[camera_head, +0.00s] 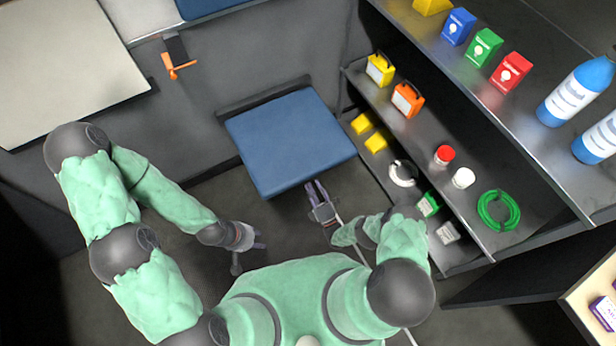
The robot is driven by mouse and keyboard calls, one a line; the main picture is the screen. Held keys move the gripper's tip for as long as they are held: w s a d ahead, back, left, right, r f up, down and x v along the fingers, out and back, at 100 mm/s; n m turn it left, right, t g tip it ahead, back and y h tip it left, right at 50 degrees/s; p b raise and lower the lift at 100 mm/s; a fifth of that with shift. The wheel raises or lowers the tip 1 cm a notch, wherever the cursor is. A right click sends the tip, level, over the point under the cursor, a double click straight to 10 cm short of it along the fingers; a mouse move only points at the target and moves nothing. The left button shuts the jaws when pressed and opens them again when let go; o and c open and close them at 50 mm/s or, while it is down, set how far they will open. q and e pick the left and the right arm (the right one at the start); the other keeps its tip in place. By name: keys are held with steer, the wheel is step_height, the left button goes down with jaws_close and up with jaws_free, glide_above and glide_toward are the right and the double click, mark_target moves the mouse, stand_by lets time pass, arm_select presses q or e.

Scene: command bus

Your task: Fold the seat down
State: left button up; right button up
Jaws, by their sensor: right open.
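The blue seat (290,142) juts out from the grey wall in the middle of the view, its back edge at a dark bracket (263,95) on the wall. Its broad blue face points up toward me and it looks about level, though the exact angle is hard to judge from above. My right gripper (317,188) is open and empty, just off the seat's front edge; whether it touches the seat is unclear. My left gripper (262,238) is lower left of the seat, apart from it, with its fingers seemingly spread and nothing between them.
A shelf unit (520,120) on the right holds boxes, blue bottles (577,92), a green coil (498,210) and small containers, close to the seat's right side. A pale tabletop (65,65) is at upper left, beside an orange-handled wall fitting (177,66). Floor left of the seat is clear.

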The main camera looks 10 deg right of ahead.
steer(key=shift+v, duration=2.65)
steer(key=shift+w+f, duration=0.1)
steer(key=shift+w, duration=0.05)
steer(key=w+d+f+m+g+h, duration=0.3)
steer(key=w+m+g, duration=0.3)
steer(key=w+m, duration=0.35)
steer(key=s+a+r+m+g, duration=0.2)
steer(key=s+r+m+g, duration=0.35)
steer(key=s, duration=0.35)
steer(key=s+a+r+m+g+y, duration=0.1)
steer(key=s+a+r+m+g, duration=0.35)
steer(key=s, duration=0.45)
steer(key=s+r+m+g, duration=0.5)
steer(key=s+r+g, duration=0.1)
steer(key=s+r, duration=0.2)
step_height(320, 180, up, 9)
steer(key=w+a+n+p, duration=0.1)
steer(key=a+p, duration=0.1)
steer(key=p, duration=0.5)
steer(key=shift+w, duration=0.15)
